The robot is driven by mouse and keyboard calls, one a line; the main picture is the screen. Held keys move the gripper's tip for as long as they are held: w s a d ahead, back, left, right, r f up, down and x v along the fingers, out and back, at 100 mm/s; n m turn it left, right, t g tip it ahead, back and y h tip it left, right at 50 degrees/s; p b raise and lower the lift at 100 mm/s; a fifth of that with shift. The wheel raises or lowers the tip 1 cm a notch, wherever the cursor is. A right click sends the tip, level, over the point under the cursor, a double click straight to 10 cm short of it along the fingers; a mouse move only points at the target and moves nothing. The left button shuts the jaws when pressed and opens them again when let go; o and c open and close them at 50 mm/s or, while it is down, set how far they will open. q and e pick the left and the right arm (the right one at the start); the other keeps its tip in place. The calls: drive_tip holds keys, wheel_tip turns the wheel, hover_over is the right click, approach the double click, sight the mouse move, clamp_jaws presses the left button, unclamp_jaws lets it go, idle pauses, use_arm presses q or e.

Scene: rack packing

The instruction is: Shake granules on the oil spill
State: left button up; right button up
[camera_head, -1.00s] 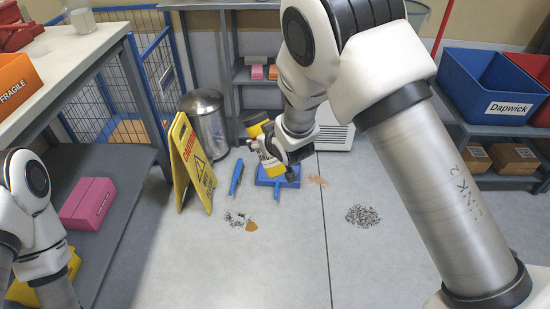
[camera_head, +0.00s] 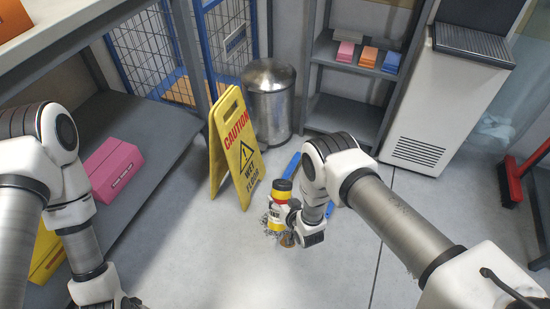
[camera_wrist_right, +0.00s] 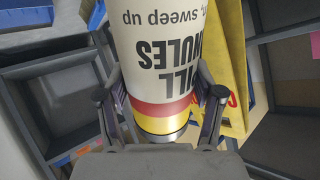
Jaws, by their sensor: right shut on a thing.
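The granule container (camera_head: 278,212), white with red and yellow bands, is low over the floor in the head view; its exact tilt is hard to tell. It also fills the upper middle of the right wrist view (camera_wrist_right: 175,50), with its lettering upside down. My right gripper (camera_head: 293,220) is shut on it, with a finger on each side in the wrist view. Grey granules (camera_head: 265,222) lie on the floor around it, and a small brown spill patch (camera_head: 288,240) shows just below it, partly covered. My left gripper (camera_head: 128,303) is barely in frame at the bottom edge.
A yellow caution sign (camera_head: 236,150) stands close left of the container, with a metal bin (camera_head: 270,100) behind. A blue tool (camera_head: 291,166) lies on the floor. A shelf (camera_head: 345,118) and a white cabinet (camera_head: 440,110) line the back. The floor in front is clear.

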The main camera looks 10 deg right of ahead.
drive_tip(key=s+f+m+b, duration=0.1)
drive_tip(key=s+f, duration=0.7)
drive_tip(key=f, duration=0.1)
drive_tip(key=a+f+m+t+y+b, duration=0.1)
drive_tip(key=f+m+y+b, duration=0.1)
drive_tip(key=b, duration=0.3)
drive_tip(key=a+f+m+t+y+b, duration=0.1)
drive_tip(key=f+m+t+b, duration=0.1)
drive_tip(key=b, duration=0.4)
drive_tip(key=a+f+m+t+y+b, duration=0.1)
drive_tip(key=f+m+y+b, duration=0.1)
drive_tip(key=f+b, duration=0.3)
drive_tip(key=shift+w+f+m+t+y, duration=0.3)
drive_tip(key=shift+f+m+t, duration=0.1)
drive_tip(key=shift+m, duration=0.3)
drive_tip(key=shift+w+a+r, duration=0.1)
drive_tip(key=shift+a+r, duration=0.1)
drive_tip(key=shift+w+a+r, duration=0.1)
drive_tip(key=shift+a+r, duration=0.05)
drive_tip(key=shift+r, duration=0.1)
drive_tip(key=d+r+n+g+h+p, duration=0.4)
drive_tip(key=r+n+p, duration=0.4)
drive_tip(key=p, duration=0.8)
drive_tip(key=shift+s+r+g+h, duration=0.35)
drive_tip(key=shift+r+h, duration=0.2)
drive_tip(key=shift+h, duration=0.15)
